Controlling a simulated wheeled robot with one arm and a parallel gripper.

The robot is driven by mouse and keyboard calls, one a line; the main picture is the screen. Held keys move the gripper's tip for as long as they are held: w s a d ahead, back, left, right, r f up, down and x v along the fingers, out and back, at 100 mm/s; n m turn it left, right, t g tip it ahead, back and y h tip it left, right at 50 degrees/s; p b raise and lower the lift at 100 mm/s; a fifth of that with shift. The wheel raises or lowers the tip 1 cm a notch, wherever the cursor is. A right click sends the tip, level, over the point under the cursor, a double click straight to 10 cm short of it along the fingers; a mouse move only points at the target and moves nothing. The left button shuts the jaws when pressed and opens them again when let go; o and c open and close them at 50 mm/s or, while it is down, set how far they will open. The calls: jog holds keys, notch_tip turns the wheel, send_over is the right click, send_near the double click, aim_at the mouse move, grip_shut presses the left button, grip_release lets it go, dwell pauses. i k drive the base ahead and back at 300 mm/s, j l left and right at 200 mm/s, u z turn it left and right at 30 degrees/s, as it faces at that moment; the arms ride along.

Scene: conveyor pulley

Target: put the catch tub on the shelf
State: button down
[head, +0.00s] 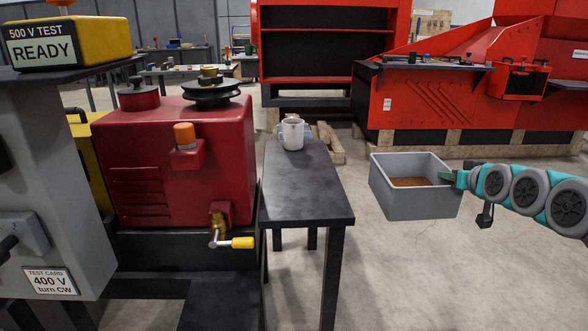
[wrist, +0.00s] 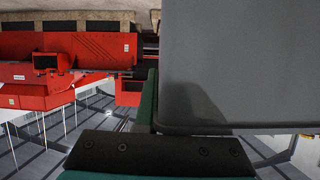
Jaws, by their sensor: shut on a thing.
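The catch tub (head: 413,210) is an open grey box with brown material inside, at the right of the head view. My gripper (head: 452,178) is shut on its right side wall and holds it up in the air, roughly level. In the wrist view the tub (wrist: 235,65) fills the upper right as a grey wall, beside the green finger of my gripper (wrist: 150,105). A red and black shelf unit (head: 305,83) stands at the back middle, well beyond the tub, with dark open bays.
A red machine (head: 180,155) with a brass tap (head: 219,222) is further left. A large red hopper machine (head: 450,110) stands behind on pallets. Open floor lies around the tub.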

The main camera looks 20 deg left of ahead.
aim_at(293, 183)
jog(key=i+j, duration=0.1)
jog(key=j, duration=0.25)
jog(key=i+j, duration=0.15)
jog(key=j, duration=0.2)
jog(key=i+j, duration=0.1)
jog(key=j, duration=0.25)
jog(key=i+j, duration=0.1)
jog(key=j, duration=0.3)
jog(key=i+j, duration=0.15)
jog(key=j, duration=0.2)
